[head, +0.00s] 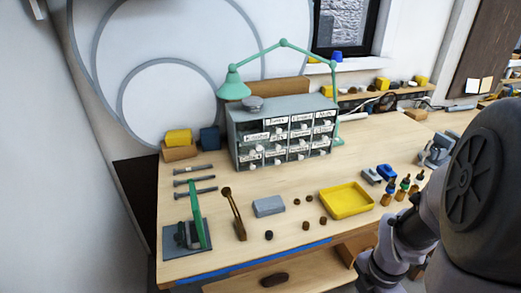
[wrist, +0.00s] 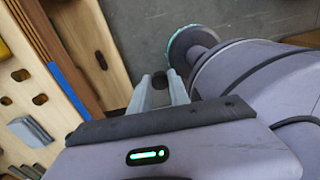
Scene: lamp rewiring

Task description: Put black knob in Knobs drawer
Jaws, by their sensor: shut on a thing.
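My gripper (wrist: 165,92) shows in the wrist view with its two pale fingers close together. It is shut on a small dark piece, which looks like the black knob (wrist: 172,76), only partly visible between the fingers. It is held out past the table's blue-striped edge, over the grey floor. In the head view the fingers cannot be made out.
Several small dark knobs (head: 307,226) lie on the table (head: 235,255) near a grey box (head: 269,206) and a yellow tray (head: 346,213). A green lamp (head: 234,88) arches above the cabinet. Screwdrivers (head: 388,196) stand at right. Clear tabletop lies before the cabinet.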

